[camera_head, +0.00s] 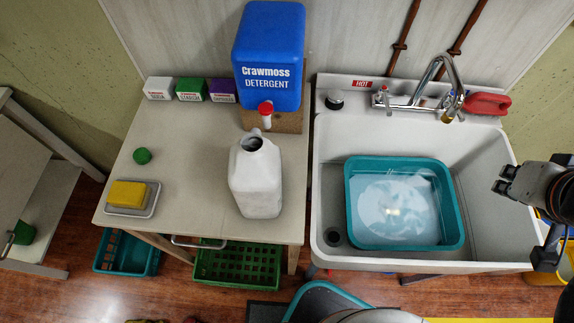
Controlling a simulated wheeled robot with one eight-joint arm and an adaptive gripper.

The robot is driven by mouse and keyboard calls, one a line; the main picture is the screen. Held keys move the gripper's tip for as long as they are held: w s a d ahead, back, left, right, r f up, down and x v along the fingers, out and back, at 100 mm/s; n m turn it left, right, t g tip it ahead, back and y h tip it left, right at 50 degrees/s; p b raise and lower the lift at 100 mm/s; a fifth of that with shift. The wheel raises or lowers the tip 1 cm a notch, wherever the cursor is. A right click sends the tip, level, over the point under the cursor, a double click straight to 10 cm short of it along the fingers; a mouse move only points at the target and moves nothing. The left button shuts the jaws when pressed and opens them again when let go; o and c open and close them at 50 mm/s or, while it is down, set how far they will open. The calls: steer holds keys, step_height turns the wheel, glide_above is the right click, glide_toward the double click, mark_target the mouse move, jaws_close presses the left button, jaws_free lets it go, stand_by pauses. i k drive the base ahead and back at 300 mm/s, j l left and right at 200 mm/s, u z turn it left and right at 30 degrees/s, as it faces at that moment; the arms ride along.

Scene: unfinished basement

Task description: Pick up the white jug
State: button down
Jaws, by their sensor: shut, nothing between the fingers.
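The white jug (256,180) stands upright on the light table (180,205), near its front right part. Its mouth at the top shows dark and uncapped. A round green cap (142,156) lies on the table to the left of the jug. My gripper (503,180) is at the right edge of the view, over the right side of the sink. It is shut and empty, well apart from the jug, with the sink basin between them.
A blue detergent container (270,55) with a red-capped spout stands behind the jug. A sink (325,150) holds a teal basin (455,235) of water; its faucet (455,75) rises behind. A yellow sponge (127,194) and small boxes (190,89) are on the table. Crates (237,268) sit below.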

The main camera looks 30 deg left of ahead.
mark_target(255, 167)
steer(key=k+u, duration=0.1)
steer(key=u, duration=1.75)
steer(key=z, duration=1.7)
steer(key=k+j+u, duration=0.1)
steer(key=u, duration=0.3)
steer(key=j+u, duration=0.4)
steer(key=k+j+u, duration=0.1)
steer(key=u, duration=0.3)
steer(key=l+u, duration=0.35)
steer(key=l, duration=0.15)
steer(key=k+l+u, duration=0.1)
steer(key=l+u, duration=0.2)
steer(key=l, duration=0.2)
steer(key=k+l+u, duration=0.1)
steer(key=l+u, duration=0.25)
steer(key=l, duration=0.15)
